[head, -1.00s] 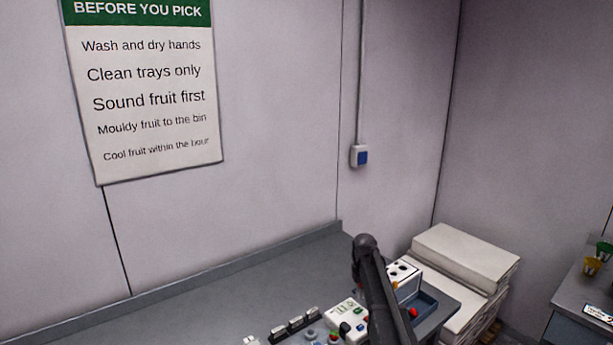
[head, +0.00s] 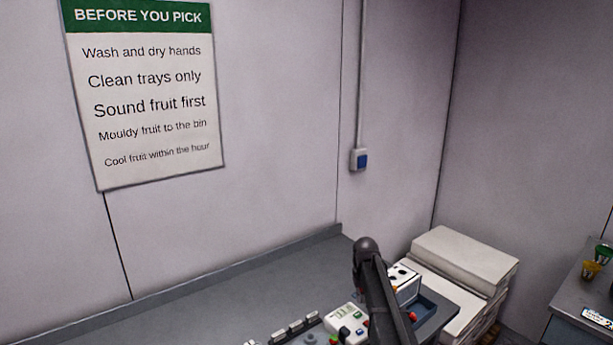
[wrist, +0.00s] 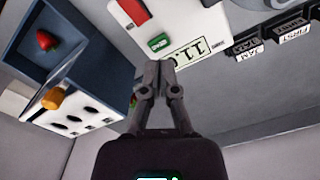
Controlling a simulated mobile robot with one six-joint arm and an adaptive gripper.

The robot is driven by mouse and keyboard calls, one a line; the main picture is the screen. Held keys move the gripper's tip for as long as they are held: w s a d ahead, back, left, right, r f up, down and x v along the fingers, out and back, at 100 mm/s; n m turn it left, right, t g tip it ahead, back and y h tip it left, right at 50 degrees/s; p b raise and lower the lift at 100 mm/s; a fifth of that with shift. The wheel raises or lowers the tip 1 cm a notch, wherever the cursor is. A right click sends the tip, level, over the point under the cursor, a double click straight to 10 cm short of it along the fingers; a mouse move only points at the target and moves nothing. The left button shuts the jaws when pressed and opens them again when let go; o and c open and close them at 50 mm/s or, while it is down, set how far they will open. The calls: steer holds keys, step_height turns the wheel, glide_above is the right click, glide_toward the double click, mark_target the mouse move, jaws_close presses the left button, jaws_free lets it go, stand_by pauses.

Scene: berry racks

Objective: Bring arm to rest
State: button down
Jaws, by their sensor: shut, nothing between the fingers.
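My gripper (wrist: 158,68) shows in the wrist view with its two fingers together and nothing between them. It is over the grey bench, beside a white device with a display (wrist: 190,52), a green button and a red part. In the head view my dark arm rises in front of the bench's right end. It hides part of what stands there, and the fingers cannot be made out.
A blue tray (wrist: 28,62) holds a red berry (wrist: 47,40). A white box with dark holes (wrist: 75,115) stands beside it. Labelled blocks (wrist: 290,25) line the bench (head: 220,290). White stacked sheets (head: 465,258) stand right of the bench. The bench's left part is clear.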

steer(key=s+m, duration=0.1)
steer(key=s, duration=2.6)
steer(key=shift+a, duration=0.3)
steer(key=shift+f, duration=0.1)
stand_by(0.5)
